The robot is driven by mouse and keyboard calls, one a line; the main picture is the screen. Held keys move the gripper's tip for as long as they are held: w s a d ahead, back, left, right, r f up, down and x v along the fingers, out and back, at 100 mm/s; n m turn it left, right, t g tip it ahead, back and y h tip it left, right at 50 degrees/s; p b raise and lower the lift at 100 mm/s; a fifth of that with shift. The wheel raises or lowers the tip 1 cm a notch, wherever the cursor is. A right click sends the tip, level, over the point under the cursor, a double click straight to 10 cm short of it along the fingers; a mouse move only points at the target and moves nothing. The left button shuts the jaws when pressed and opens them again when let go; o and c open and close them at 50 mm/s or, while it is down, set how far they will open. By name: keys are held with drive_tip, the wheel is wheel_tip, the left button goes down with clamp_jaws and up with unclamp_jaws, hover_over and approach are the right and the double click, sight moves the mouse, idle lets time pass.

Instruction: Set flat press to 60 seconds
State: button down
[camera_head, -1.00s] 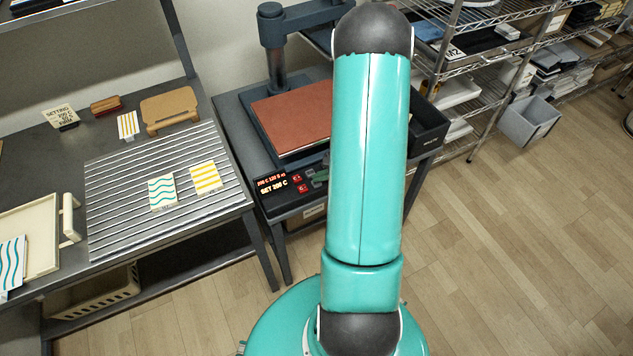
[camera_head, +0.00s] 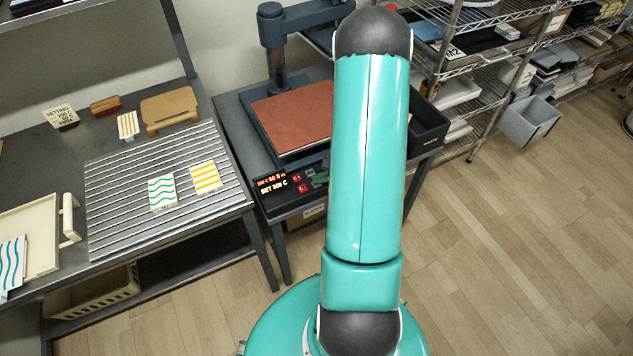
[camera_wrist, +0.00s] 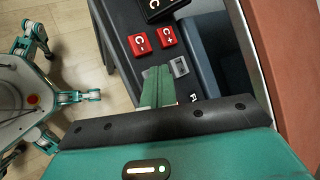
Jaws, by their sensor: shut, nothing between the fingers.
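The flat press has a red-brown plate (camera_head: 292,116) on a dark base, with a black control panel (camera_head: 285,192) at its front. The panel's display (camera_head: 271,184) reads 200 C and 60 S, with "SET 200 C" below. Two red buttons, C- (camera_wrist: 138,43) and C+ (camera_wrist: 167,36), show in the wrist view. My gripper (camera_wrist: 158,72) is shut and empty, its green fingers over the panel beside a grey switch (camera_wrist: 180,66). I cannot tell whether the tips touch the panel. My arm hides part of the press in the head view.
A table at left bears a ribbed metal rack (camera_head: 120,210) with two patterned tiles, a tan wooden stand (camera_head: 170,108) and a cream tray (camera_head: 40,245). Wire shelves (camera_head: 480,60) and a grey bin (camera_head: 528,122) stand at right. The wood floor at right is clear.

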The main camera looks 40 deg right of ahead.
drive_tip(key=shift+r, duration=0.9)
drive_tip(key=shift+r, duration=0.1)
drive_tip(key=shift+r, duration=2.4)
